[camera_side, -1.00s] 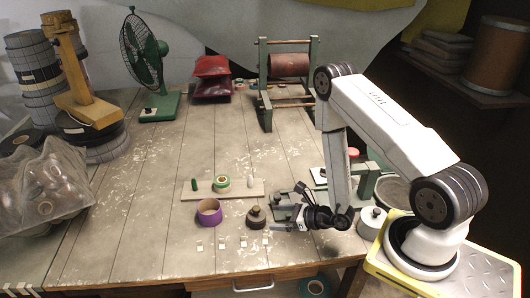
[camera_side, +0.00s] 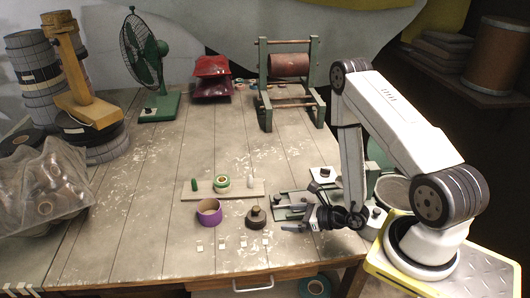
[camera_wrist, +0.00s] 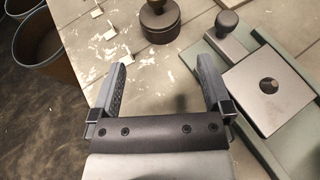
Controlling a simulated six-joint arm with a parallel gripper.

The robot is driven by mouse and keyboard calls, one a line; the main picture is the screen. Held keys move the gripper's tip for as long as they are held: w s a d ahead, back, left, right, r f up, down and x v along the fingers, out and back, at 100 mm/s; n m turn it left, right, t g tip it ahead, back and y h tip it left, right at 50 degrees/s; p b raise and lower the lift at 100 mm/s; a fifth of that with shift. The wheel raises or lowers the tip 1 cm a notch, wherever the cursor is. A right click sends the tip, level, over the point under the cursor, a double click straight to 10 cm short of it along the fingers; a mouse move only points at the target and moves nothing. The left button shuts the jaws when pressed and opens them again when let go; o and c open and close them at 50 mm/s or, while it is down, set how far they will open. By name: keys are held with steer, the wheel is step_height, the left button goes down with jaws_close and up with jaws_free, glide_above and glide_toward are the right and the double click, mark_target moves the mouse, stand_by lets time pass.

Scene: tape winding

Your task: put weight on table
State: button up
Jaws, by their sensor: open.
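A dark round weight with a knob on top (camera_side: 256,218) stands upright on the wooden table (camera_side: 140,235), right of the purple ring. In the wrist view the weight (camera_wrist: 161,25) is at the top, ahead of my fingertips and apart from them. My gripper (camera_side: 303,218) is low over the right front of the table, to the right of the weight. In the wrist view my gripper (camera_wrist: 162,66) has its two fingers wide apart with nothing between them.
A green fixture with a metal plate (camera_wrist: 268,88) is close to my right finger in the wrist view. A purple ring (camera_side: 209,213) and a board with a green tape roll (camera_side: 222,184) are left of my gripper. Several small pale pieces (camera_side: 221,244) lie near the front edge.

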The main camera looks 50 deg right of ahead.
steer(key=shift+a, duration=0.1)
steer(key=shift+w+a+r+n+y, duration=0.15)
steer(key=shift+a+r+n+y, duration=0.1)
steer(key=shift+n+y, duration=0.05)
steer(key=s+a+r+n+g+y, duration=0.3)
steer(key=a+r+n+g, duration=0.3)
steer(key=n, duration=0.3)
steer(key=s+a+r+n+g+y, duration=0.3)
steer(key=s+a+n+g+y, duration=0.1)
steer(key=a+n+g, duration=0.3)
steer(key=w+d+r+n+t+h, duration=0.1)
steer(key=d+r+n+h, duration=0.3)
steer(key=n, duration=0.4)
steer(key=w+d+r+n+t+h, duration=0.1)
steer(key=w+d+r+n+h, duration=0.2)
steer(key=n+h, duration=0.4)
steer(key=shift+w+d+r+n, duration=0.25)
steer(key=shift+d+r+n, duration=0.2)
steer(key=shift+r+n, duration=0.3)
